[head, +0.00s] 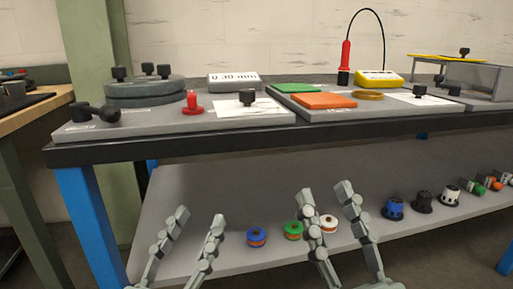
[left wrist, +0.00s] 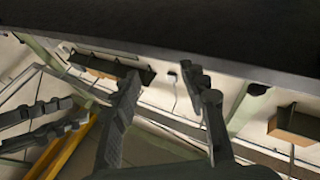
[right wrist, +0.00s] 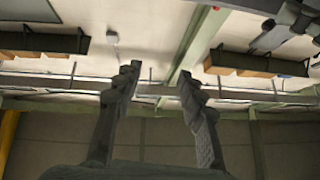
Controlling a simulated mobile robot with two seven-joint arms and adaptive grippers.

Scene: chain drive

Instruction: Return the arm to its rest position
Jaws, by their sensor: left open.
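My left gripper (head: 198,216) is at the lower left of the head view, in front of the table and lower shelf. Its two fingers are apart and nothing is between them. It also shows open and empty in the left wrist view (left wrist: 165,80). My right gripper (head: 325,193) is to its right in the head view, with fingers pointing up and apart. In the right wrist view (right wrist: 158,75) its fingers are spread with nothing between them. Both grippers stand clear of the objects on the tabletop.
The table (head: 300,137) carries a round dark fixture (head: 145,88), a display box (head: 234,81), a green pad (head: 297,88), an orange pad (head: 325,100) and a yellow meter (head: 379,78). Several spools and knobs, including a blue spool (head: 257,237), stand on the lower shelf (head: 180,195).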

